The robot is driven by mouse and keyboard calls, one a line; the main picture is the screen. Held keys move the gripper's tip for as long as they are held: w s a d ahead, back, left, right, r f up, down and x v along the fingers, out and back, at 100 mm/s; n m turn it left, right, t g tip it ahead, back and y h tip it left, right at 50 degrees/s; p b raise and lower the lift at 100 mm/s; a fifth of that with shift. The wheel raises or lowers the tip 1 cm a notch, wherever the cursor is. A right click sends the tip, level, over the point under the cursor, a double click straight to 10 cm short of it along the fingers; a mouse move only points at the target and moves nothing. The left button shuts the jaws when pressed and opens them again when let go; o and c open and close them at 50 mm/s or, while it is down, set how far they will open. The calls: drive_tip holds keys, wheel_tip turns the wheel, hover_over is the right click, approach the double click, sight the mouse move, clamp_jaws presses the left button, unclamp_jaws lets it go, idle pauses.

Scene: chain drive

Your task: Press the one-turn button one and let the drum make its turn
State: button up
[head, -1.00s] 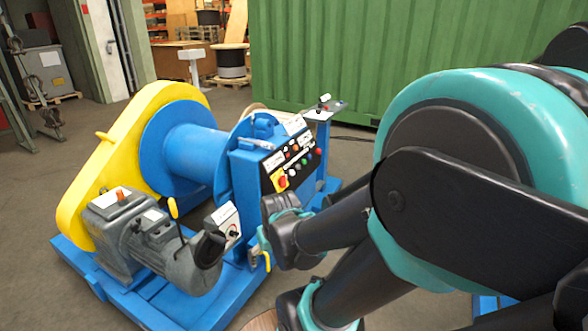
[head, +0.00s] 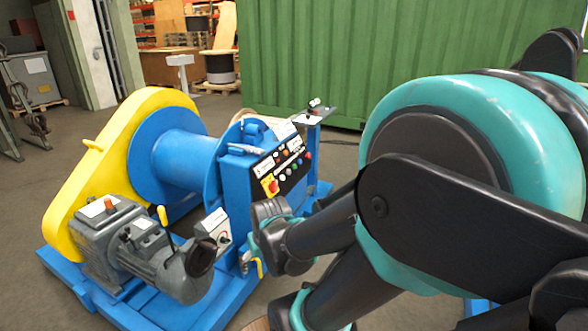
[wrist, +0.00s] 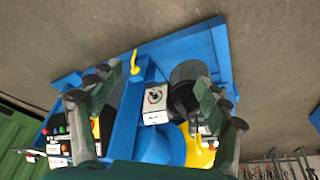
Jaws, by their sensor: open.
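The blue drum (head: 185,157) lies level between its blue flanges on the machine. The button panel (head: 284,165) is on the blue cabinet to its right, with a red switch on yellow and several small coloured buttons. The labels are too small to read, so I cannot tell which is button one. In the wrist view the panel (wrist: 57,132) is at the left edge, partly behind a finger. My gripper (wrist: 157,90) is open and empty, its fingers wide apart over the machine, with a small white dial box (wrist: 155,103) below between them. In the head view my arm largely hides the gripper.
A yellow guard (head: 85,165) and grey motor (head: 125,235) stand left of the drum. A yellow lever (wrist: 135,63) rises near the dial box. A small stand (head: 315,112) is behind the panel. A green container (head: 380,55) closes the back.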

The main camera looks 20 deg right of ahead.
drive_tip(key=shift+c, duration=0.2)
clamp_jaws()
idle(0.5)
idle(1.1)
